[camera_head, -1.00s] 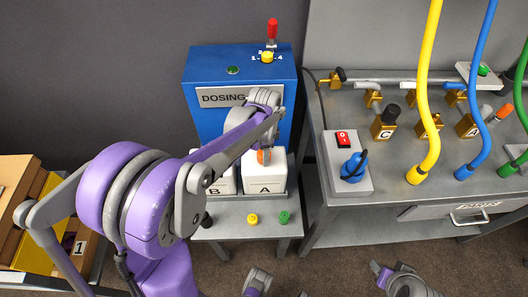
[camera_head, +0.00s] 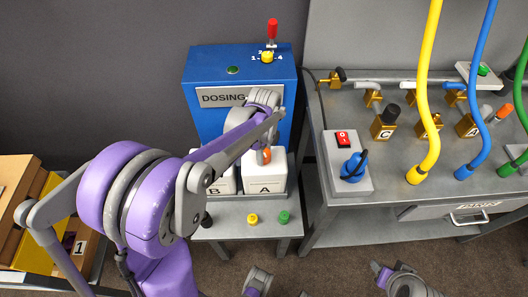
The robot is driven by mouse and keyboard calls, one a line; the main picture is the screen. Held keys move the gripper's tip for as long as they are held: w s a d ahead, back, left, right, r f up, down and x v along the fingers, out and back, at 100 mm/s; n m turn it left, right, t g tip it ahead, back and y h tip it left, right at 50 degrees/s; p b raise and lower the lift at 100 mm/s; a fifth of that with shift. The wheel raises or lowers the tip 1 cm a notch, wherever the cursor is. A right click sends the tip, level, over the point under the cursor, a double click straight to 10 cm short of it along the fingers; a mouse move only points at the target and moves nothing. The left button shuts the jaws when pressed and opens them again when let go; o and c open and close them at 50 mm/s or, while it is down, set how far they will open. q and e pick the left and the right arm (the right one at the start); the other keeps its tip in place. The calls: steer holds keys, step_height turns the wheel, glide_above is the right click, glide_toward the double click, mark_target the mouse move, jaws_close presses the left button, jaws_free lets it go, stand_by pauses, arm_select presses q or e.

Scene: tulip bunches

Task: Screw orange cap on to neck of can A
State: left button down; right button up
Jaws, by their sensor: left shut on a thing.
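Can A (camera_head: 265,186) is a white can with an "A" label. It stands on the grey shelf in front of the blue dosing machine. The orange cap (camera_head: 264,157) is at the top of can A, where the neck would be. My left gripper (camera_head: 265,147) is over the can and shut on the orange cap, with the fingers partly hidden by my own arm. The neck is hidden, so I cannot tell whether the cap is seated or how far it is turned.
Can B (camera_head: 222,186) stands just left of can A, partly behind my arm. A yellow cap (camera_head: 253,218) and a green cap (camera_head: 284,217) lie on the shelf (camera_head: 235,231) in front, with a black one (camera_head: 206,219) at left. The valve bench (camera_head: 390,205) stands to the right.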

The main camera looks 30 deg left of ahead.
arm_select(q)
steer(key=shift+m, duration=1)
steer(key=shift+c, duration=0.8)
jaws_free()
steer(key=shift+r, duration=0.15)
steer(key=shift+r+p, duration=1.75)
steer(key=shift+r, duration=0.65)
steer(key=s+d+r+n+t+p, duration=0.1)
steer(key=s+d+r+n+t, duration=0.1)
steer(key=s+n, duration=0.5)
steer(key=s+d+r+n+t+p, duration=0.2)
steer(key=s+n, duration=0.6)
steer(key=n, duration=0.4)
step_height(320, 180, up, 3)
steer(key=d+t, duration=0.1)
steer(key=d, duration=0.1)
steer(key=shift+s+d, duration=0.2)
steer(key=shift+d, duration=0.2)
